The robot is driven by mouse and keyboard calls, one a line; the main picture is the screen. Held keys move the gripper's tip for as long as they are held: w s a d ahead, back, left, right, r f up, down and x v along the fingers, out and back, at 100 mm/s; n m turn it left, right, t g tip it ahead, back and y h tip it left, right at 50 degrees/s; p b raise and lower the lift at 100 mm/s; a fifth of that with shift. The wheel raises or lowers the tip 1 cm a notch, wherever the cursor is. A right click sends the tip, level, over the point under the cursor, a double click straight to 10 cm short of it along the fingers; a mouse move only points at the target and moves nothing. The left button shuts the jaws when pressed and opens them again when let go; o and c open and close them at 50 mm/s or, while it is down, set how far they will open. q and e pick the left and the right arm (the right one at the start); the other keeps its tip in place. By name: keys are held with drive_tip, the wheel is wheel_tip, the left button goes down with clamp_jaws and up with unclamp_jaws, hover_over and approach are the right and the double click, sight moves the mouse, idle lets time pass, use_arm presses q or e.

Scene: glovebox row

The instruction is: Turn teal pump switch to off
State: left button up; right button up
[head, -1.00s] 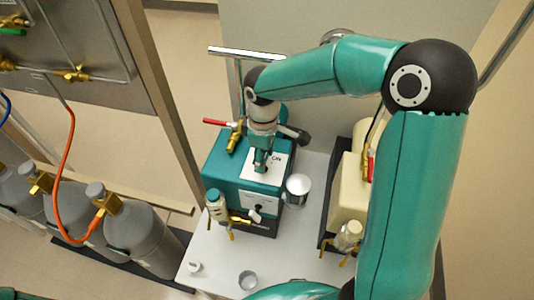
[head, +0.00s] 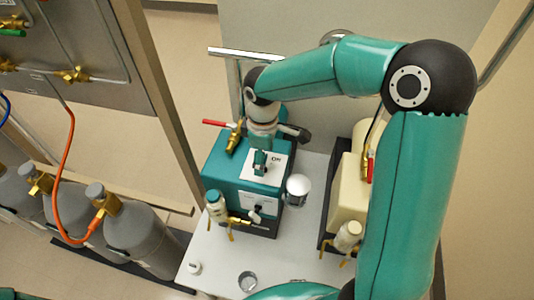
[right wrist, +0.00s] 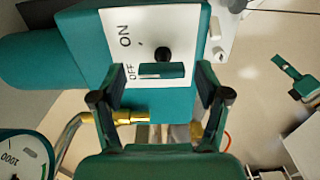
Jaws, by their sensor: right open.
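The teal pump (head: 225,165) stands on a white bench. Its top carries a white switch plate (head: 262,168) marked ON. In the right wrist view the plate (right wrist: 118,22) reads ON and OFF, with a black round pivot (right wrist: 162,54) and a flat teal switch lever (right wrist: 160,71) level with the word OFF. My right gripper (right wrist: 160,84) is open, with one finger on each side of the lever and gaps between. In the head view my right gripper (head: 260,160) is just over the plate and partly hides it. My left gripper is not in view.
A red-handled brass valve (head: 235,135) stands beside the gripper. A cream pump (head: 345,195) is to the right. Grey gas cylinders (head: 140,235) stand at left.

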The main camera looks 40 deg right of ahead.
wheel_tip(320, 180, up, 12)
idle(0.6)
drive_tip(key=shift+f, duration=0.1)
idle(0.4)
